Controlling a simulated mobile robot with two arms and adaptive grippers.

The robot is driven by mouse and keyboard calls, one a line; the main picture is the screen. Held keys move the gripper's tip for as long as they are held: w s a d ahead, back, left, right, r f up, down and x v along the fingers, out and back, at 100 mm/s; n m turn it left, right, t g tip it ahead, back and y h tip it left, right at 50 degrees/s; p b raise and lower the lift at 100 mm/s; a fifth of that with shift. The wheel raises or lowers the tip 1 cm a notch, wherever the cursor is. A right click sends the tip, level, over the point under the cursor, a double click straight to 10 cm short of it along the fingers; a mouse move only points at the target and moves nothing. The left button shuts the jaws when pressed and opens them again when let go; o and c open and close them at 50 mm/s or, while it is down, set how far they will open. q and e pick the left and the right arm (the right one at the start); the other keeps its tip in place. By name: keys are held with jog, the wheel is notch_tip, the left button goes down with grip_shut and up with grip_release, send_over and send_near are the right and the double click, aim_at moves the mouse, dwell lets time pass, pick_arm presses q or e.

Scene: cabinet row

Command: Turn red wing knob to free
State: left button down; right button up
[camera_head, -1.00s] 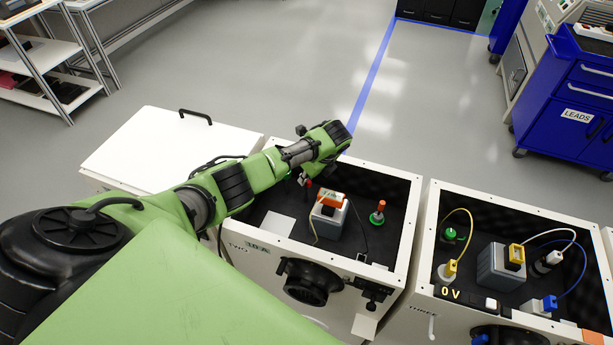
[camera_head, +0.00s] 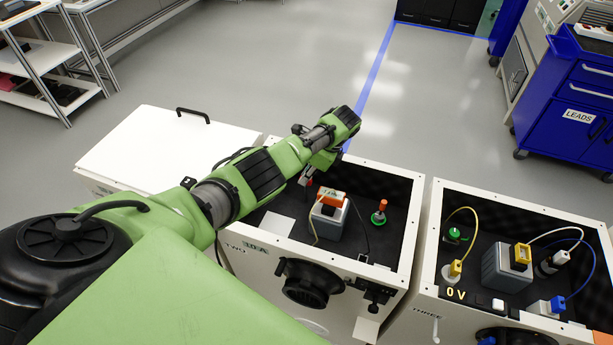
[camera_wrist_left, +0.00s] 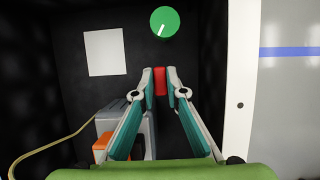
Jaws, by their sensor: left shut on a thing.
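The red wing knob (camera_wrist_left: 160,80) shows as a small red block in the left wrist view, against the dark inside of the middle open cabinet (camera_head: 402,262). My left gripper (camera_wrist_left: 160,84) is shut on it, with one teal finger on each side. In the head view my left gripper (camera_head: 306,178) reaches down into that cabinet's back left corner. The knob is mostly hidden there. A round green dial (camera_wrist_left: 165,22) with a white pointer lies beyond the fingertips in the wrist view. My right gripper is not in view.
A white card (camera_wrist_left: 105,52) lies flat inside. The closed white cabinet (camera_head: 160,150) is to the left; another open one (camera_head: 425,300) is right.

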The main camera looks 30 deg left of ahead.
pick_arm(q)
jog(key=c, duration=2)
grip_release()
jog(key=shift+c, duration=0.2)
jog(key=v, duration=1.2)
